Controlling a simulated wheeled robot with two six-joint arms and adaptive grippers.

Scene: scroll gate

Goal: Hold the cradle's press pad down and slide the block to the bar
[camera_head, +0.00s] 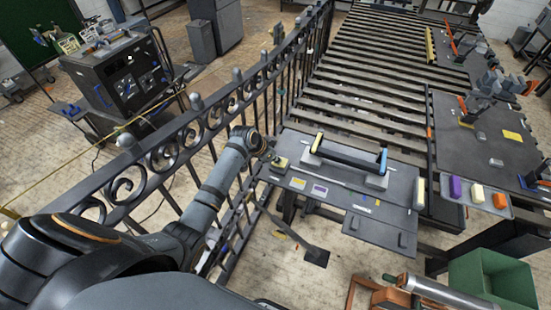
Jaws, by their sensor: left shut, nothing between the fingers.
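My left gripper (274,157) reaches over the gate to the left end of a dark worktable (350,205). It is small in view and looks shut. Its tip is right at a small yellow pad (281,163), apparently the press pad; I cannot tell whether they touch. Right of it, a long dark cradle-like piece (345,157) with a blue edge and grey end blocks lies across the board. A pale yellow upright bar (419,192) stands at the table's right edge. I cannot tell for sure which piece is the sliding block. My right gripper is not in view.
A black scrollwork gate (180,135) runs under my left arm. Slatted rollers (365,85) stretch behind the table. A green bin (490,280) stands at lower right.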

